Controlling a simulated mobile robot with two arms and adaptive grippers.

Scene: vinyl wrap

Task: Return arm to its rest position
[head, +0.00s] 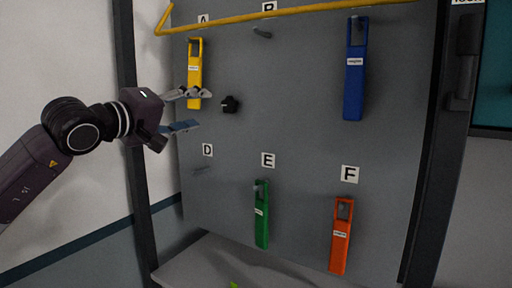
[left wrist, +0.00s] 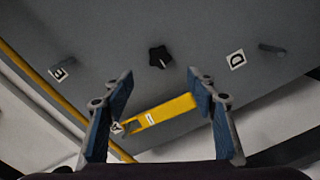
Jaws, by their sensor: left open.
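My left gripper (head: 196,108) is open at the left of the grey panel (head: 300,110). In the head view its upper finger overlaps the lower part of the yellow tool (head: 195,62), which hangs under label A. In the left wrist view the yellow tool (left wrist: 158,113) shows between the spread fingers of my left gripper (left wrist: 160,90), beyond them. I cannot tell whether a finger touches it. The black knob (head: 230,104) is just right of the gripper; it also shows in the left wrist view (left wrist: 159,57). My right gripper is not in view.
A blue tool (head: 354,85), a green tool (head: 261,220) and an orange tool (head: 340,240) hang on the panel. The pegs at B (head: 262,33) and D (head: 201,169) are bare. A yellow rail (head: 290,11) crosses the top. A dark post (head: 132,120) stands left.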

